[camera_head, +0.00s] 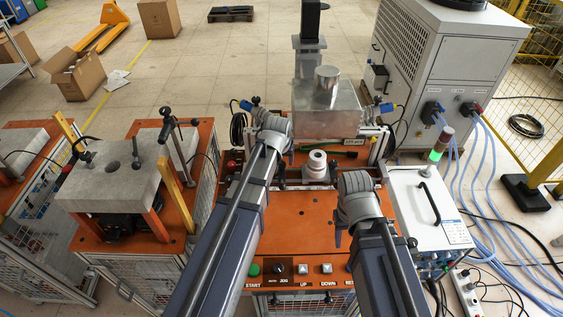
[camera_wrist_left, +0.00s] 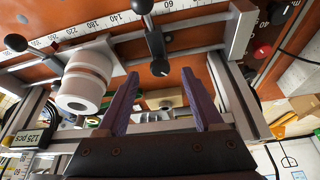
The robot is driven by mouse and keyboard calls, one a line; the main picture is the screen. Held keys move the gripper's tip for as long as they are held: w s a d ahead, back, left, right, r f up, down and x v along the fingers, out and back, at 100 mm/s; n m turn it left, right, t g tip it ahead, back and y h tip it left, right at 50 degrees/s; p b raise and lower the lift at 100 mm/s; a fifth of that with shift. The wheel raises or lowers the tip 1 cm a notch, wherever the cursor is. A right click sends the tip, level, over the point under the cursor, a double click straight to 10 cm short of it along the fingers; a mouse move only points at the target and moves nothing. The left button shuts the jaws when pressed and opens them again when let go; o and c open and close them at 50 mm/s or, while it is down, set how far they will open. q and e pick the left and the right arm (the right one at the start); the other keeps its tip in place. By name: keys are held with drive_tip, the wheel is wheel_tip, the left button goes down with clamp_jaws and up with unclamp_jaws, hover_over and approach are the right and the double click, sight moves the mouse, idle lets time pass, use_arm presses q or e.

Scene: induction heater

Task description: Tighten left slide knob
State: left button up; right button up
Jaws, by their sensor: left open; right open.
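In the left wrist view, a slide knob (camera_wrist_left: 154,42) with a black lever and black ball end sits by the numbered scale, ahead of my left gripper (camera_wrist_left: 160,88). The two purple-grey fingers are spread apart with nothing between their tips; the ball appears just beyond the gap, apart from both fingers. In the head view my left gripper (camera_head: 270,128) hangs over the left side of the orange machine, and the arm hides the knob there. My right gripper (camera_head: 352,190) is over the right side of the orange top, away from the left knob, its fingertips partly hidden.
A white cylinder (camera_wrist_left: 85,78) stands beside another black lever (camera_wrist_left: 38,48) in the left wrist view; the cylinder (camera_head: 317,163) also shows mid-machine in the head view. The orange top (camera_head: 293,215) between my arms is clear.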

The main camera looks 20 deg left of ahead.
sight(282, 164)
use_arm(q)
drive_tip(key=shift+w+b+x, duration=0.2)
drive_tip(key=shift+b+x, duration=0.6)
drive_tip(key=shift+x, duration=0.2)
use_arm(e)
drive_tip(key=shift+f, duration=0.8)
use_arm(q)
drive_tip(key=shift+w+f+b, duration=0.3)
drive_tip(key=shift+f+b, duration=0.2)
drive_tip(key=shift+b, duration=0.15)
use_arm(e)
drive_tip(key=shift+f, duration=0.65)
drive_tip(key=shift+r, duration=0.1)
use_arm(q)
clamp_jaws()
